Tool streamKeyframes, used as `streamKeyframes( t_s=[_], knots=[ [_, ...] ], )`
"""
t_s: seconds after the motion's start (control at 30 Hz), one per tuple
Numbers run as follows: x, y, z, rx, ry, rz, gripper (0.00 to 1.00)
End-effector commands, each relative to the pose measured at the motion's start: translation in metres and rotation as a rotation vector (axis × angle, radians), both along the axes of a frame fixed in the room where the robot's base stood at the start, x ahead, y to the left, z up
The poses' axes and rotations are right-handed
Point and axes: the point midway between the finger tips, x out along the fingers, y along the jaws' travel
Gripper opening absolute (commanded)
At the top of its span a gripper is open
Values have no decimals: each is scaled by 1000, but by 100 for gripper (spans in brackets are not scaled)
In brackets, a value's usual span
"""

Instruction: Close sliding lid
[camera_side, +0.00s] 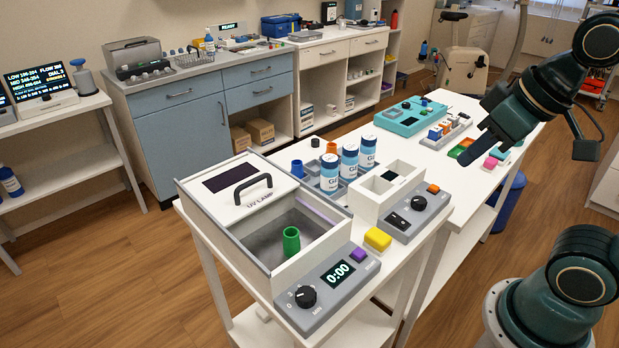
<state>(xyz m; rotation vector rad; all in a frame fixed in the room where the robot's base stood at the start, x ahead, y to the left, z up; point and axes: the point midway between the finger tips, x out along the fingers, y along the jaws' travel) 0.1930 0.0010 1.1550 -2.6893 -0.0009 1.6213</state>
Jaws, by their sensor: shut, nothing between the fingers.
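The UV lamp box (323,262) stands at the near left end of the white bench. Its white sliding lid (226,204), with a black arched handle (254,186) and a dark window, covers the back-left part. The front-right part is open. A green cylinder (291,242) stands upright inside the opening. My gripper (490,118) is at the upper right, raised above the far part of the bench, well away from the lid and touching nothing. It is shut and empty; its fingertips are small and dark in this view.
A control panel with a knob (306,297) and a 0:00 display adjoins the box. A yellow block (377,239), blue-labelled jars (349,162), a white compartment box (372,206) and a teal device (405,117) stand further right. The air above the lid is clear.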

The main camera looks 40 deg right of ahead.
Motion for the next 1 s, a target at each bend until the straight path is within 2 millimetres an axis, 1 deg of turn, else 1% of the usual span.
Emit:
streamKeyframes(
  t_s=[0.17, 0.3, 0.53, 0.73, 0.87, 1.0],
  knots=[
    [31, 5, 17, 3, 16, 4, 0],
    [63, 11, 31, 4, 30, 2, 0],
    [118, 26, 46, 5, 50, 3, 0],
    [168, 44, 50, 7, 68, 2, 0],
    [199, 59, 49, 6, 79, 3, 0],
    [233, 77, 43, 5, 92, 1, 0]
  ],
)
